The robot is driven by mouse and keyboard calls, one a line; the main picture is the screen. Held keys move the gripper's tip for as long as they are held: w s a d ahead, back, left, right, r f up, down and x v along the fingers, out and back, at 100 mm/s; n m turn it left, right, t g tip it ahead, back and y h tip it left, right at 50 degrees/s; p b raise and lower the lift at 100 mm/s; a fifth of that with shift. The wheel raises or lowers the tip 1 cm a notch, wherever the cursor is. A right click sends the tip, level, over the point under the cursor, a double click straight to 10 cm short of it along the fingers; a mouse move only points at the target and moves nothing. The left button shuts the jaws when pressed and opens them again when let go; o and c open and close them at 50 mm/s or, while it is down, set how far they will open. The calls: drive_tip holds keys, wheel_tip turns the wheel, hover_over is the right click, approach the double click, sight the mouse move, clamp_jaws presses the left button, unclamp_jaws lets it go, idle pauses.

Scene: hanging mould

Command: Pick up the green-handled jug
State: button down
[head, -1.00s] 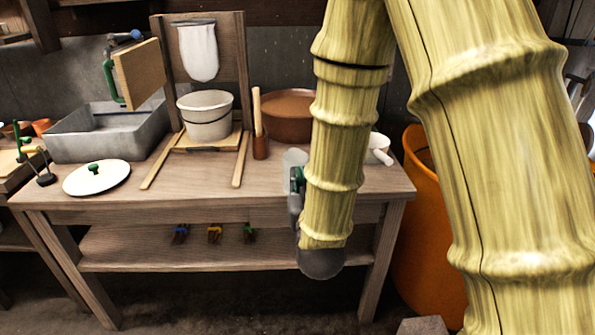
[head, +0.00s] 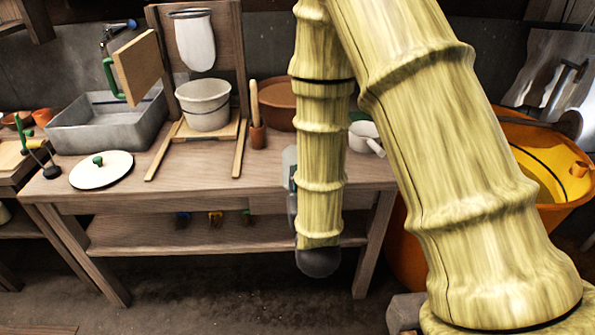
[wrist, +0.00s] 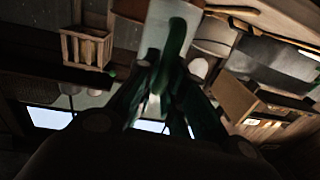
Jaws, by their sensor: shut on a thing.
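The green-handled jug is a pale, cloudy vessel (head: 289,160) in the head view, mostly hidden behind my arm at the bench's front right. In the wrist view its pale body (wrist: 152,38) and green handle (wrist: 176,42) show straight ahead, between my fingers. My gripper (wrist: 160,88) is shut on the handle. In the head view only a grey sliver of my gripper (head: 292,201) shows beside my arm. I cannot tell whether the jug's base is clear of the bench.
The bench (head: 208,175) holds a grey sink (head: 100,136), a white lid (head: 115,172), a white bucket (head: 205,118) on a wooden stand, a brown bowl (head: 273,92) and a white pan (head: 362,137). An orange tub (head: 490,150) stands right of it. The bench front is partly clear.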

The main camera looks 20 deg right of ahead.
drive_tip(key=shift+s+a+r+p, duration=0.1)
drive_tip(key=shift+s+p, duration=0.6)
drive_tip(key=shift+p, duration=1.2)
drive_tip(key=shift+r, duration=0.1)
